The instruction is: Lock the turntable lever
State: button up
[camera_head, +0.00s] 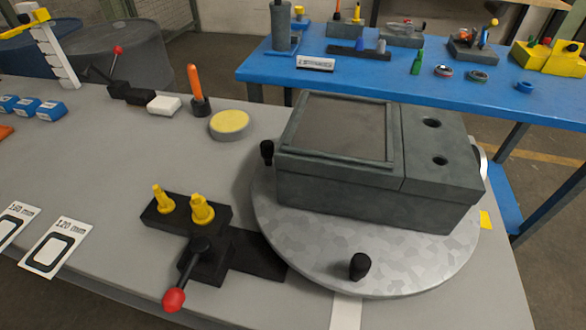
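A round grey metal turntable (300,250) lies on the grey table at the right. It carries a large dark grey box-shaped block with a framed recess. A black lever with a red ball knob (174,299) sits at the front left of the turntable. Its arm runs from a black pivot (200,246) toward the lower left, and the knob hangs near the table's front edge. The lever's black base plate (262,256) reaches to the turntable's rim. I cannot tell whether any latch engages the turntable. My gripper is not in view.
Two yellow pegs (202,208) stand in a black block behind the lever. Black knobs (359,266) stand on the turntable's edge. Another red-knobbed lever (118,50), an orange-handled tool (195,84) and a yellow-topped disc (230,122) are farther back. A blue table (380,75) stands behind.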

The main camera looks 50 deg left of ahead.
aim_at(201, 247)
jog(key=u, duration=2.35)
jog(key=k, duration=0.5)
jog(key=z, duration=0.45)
jog(key=i, duration=0.35)
jog(key=z, duration=0.05)
